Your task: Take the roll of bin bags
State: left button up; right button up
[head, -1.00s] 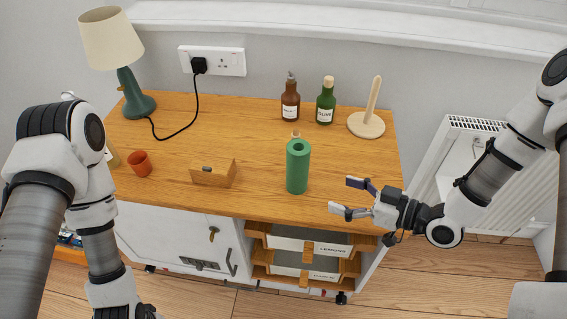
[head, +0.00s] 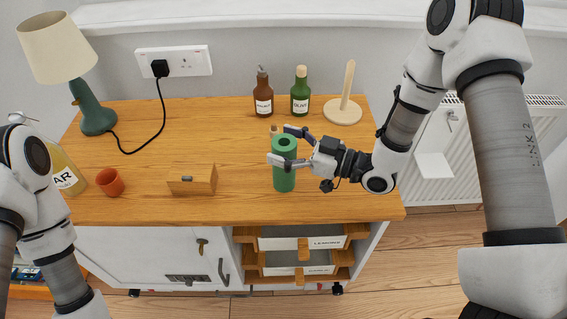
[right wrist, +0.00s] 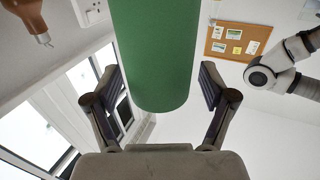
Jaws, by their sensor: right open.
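The roll of bin bags, a green upright cylinder with a hole in its top (head: 284,178), stands on the wooden cabinet top near the front. My right gripper (head: 285,147) is open and reaches in from the right, its two fingers at the upper part of the roll. In the right wrist view the green roll (right wrist: 155,55) lies between the two spread fingers (right wrist: 157,88), with gaps showing on both sides. My left arm shows at the left edge, but its gripper is out of the picture.
Behind are a brown bottle (head: 263,95), a green bottle (head: 300,95) and a wooden holder with an upright peg (head: 343,108). A lamp (head: 92,108) stands at the far left.

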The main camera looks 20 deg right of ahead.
jog(key=shift+d, duration=0.15)
jog(key=shift+c, duration=0.7)
grip_shut()
